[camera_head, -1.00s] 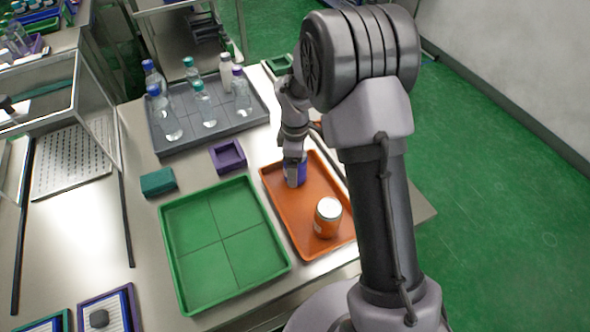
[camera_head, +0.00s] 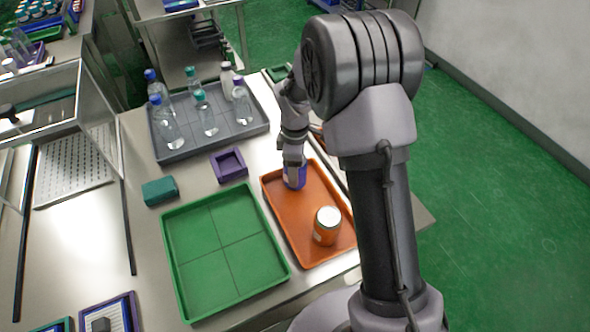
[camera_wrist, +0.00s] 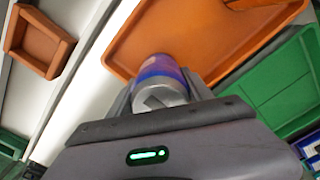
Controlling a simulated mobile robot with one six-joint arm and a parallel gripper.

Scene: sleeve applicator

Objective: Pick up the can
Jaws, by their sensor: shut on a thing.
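A blue-purple can (camera_head: 295,177) is at the far end of the orange tray (camera_head: 281,207). My gripper (camera_head: 293,160) is at the can from above and shut on it. In the wrist view the can (camera_wrist: 157,72) shows between the fingers of my gripper (camera_wrist: 160,97), over the orange tray (camera_wrist: 128,45). I cannot tell whether the can's base touches the tray. A second can, orange with a white top (camera_head: 327,226), stands upright at the near end of the same tray.
An empty green divided tray (camera_head: 222,250) lies left of the orange tray. A grey tray (camera_head: 180,157) with several bottles stands behind. A purple holder (camera_head: 228,165) and a teal box (camera_head: 160,192) lie between. Bare metal table shows around them.

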